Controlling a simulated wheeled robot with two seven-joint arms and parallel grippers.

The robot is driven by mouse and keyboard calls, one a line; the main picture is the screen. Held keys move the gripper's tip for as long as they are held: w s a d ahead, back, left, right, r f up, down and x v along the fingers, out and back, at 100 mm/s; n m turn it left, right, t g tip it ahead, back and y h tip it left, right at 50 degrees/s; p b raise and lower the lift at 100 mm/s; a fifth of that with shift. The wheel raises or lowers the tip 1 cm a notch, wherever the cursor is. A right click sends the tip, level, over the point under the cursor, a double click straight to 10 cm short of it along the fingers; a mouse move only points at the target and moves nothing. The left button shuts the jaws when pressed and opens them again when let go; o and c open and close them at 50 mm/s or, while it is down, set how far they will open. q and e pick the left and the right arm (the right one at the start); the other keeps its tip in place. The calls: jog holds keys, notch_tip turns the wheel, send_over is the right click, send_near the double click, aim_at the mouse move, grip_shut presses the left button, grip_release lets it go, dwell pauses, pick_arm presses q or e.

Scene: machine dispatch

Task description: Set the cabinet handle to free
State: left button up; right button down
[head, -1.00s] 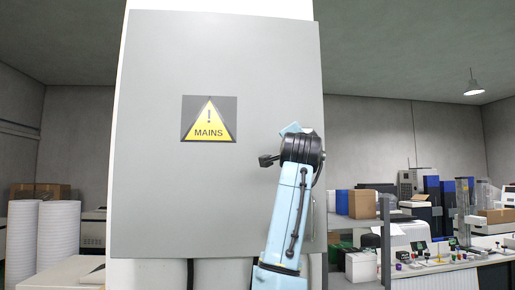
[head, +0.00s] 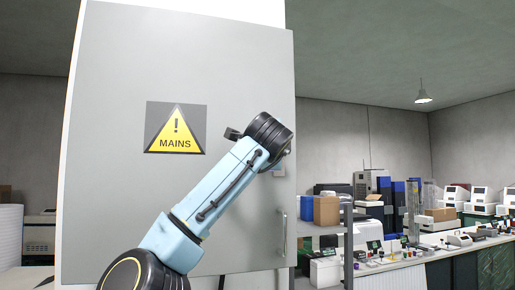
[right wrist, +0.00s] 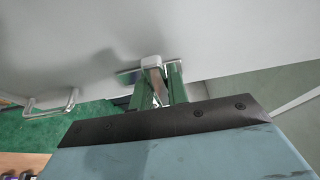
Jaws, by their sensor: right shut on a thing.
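The grey cabinet door (head: 110,205) with a yellow MAINS sign (head: 177,128) fills the left and middle of the head view. My right arm crosses in front of its right side, and the arm hides the gripper there. In the right wrist view my right gripper (right wrist: 157,88) has its green fingers shut on a small silver cabinet handle (right wrist: 151,62) against the door face. Part of a small fitting (head: 278,173) shows beside my wrist in the head view. I cannot read the handle's setting. My left gripper is in neither view.
A vertical bar pull (head: 283,232) is on the door's lower right; it also shows in the right wrist view (right wrist: 52,103), apart from my fingers. Right of the cabinet are a shelf with a brown box (head: 327,210) and a long bench (head: 415,257) with equipment.

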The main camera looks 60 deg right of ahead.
dwell(0.4)
jog(key=c, duration=1.4)
grip_release()
jog(key=shift+s, duration=0.1)
jog(key=shift+o, duration=0.2)
jog(key=shift+a, duration=0.1)
jog(key=b+v, duration=0.3)
jog(key=v, duration=1)
jog(key=shift+b, duration=0.35)
jog(key=shift+s, duration=0.1)
